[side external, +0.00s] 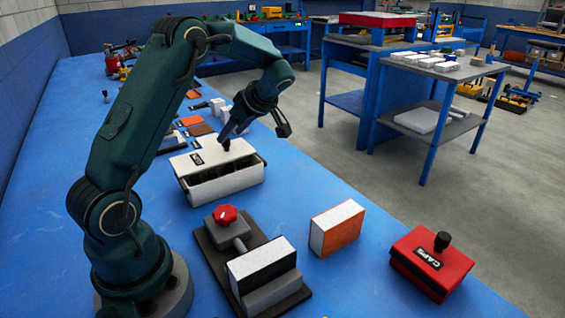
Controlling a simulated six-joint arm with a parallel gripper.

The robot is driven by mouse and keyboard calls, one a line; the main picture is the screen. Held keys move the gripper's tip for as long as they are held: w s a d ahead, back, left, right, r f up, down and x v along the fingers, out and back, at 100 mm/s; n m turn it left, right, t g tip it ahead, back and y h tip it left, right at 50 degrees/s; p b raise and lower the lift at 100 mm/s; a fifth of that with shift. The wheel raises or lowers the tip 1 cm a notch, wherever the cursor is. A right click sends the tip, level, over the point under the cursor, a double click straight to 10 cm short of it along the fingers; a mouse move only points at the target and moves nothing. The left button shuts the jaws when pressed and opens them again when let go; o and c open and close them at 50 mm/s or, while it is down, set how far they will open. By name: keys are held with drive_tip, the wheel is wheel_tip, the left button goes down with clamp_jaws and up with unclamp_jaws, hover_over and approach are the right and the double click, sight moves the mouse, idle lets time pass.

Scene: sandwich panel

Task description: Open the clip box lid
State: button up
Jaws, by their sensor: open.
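A white box (226,183) stands on the blue bench beyond the vise-like fixture. Its white lid (213,152) bears a small black label, likely the clip box label but too small to read surely. A black knob (227,145) stands on the lid. A dark band with upright dividers shows between the lid and the lower front wall; I cannot tell whether this is a gap under the lid. My gripper (256,132) is open above the box's far right side. Its left finger is close to the knob; I cannot tell whether they touch. Nothing shows between the fingers.
A red box (430,264) labelled CAPS with a black knob sits at front right. A white-and-orange block (336,228) stands left of it. A dark fixture (215,250) with a red knob holds another block (262,262). Several small parts lie behind the white box.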

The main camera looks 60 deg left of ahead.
sight(212, 150)
drive_tip(key=shift+a+f, duration=0.25)
drive_tip(key=shift+x, duration=2.15)
drive_tip(key=shift+a+r, duration=0.1)
clamp_jaws()
